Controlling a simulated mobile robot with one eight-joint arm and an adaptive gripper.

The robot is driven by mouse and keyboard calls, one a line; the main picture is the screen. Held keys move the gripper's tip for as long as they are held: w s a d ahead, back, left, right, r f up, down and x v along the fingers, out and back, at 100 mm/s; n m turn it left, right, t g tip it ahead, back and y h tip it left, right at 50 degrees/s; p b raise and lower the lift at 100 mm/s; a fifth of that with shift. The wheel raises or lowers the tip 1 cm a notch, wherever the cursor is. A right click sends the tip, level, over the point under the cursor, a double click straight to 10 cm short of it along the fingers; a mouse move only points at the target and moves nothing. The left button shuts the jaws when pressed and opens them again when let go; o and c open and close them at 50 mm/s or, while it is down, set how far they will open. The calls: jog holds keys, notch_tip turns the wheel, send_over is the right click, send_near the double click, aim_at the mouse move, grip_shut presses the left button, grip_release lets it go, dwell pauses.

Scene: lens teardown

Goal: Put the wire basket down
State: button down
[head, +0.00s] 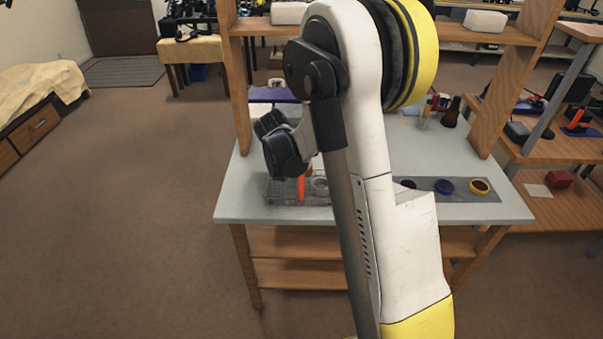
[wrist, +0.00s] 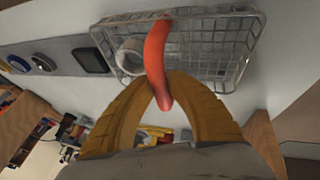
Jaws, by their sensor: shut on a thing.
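The wire basket (head: 283,191) is a shallow grey mesh tray at the left front of the pale table. In the wrist view its wire rim (wrist: 215,83) fills the upper middle. A red-orange handle (wrist: 155,50) stands out from it and also shows in the head view (head: 301,187). My gripper (wrist: 165,90) is shut on this handle, with its tan fingers on either side. A pale ring-shaped part (wrist: 128,57) appears inside the basket. The basket is at or just above the tabletop; I cannot tell whether it touches. In the head view my arm hides part of the scene.
The table (head: 245,205) has a front edge close to the basket. A wooden upright (head: 238,90) rises behind the basket. Bare tabletop lies left of the basket.

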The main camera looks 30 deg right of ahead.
jog(key=c, duration=1.4)
grip_release()
jog(key=shift+f, duration=0.1)
jog(key=shift+c, duration=0.2)
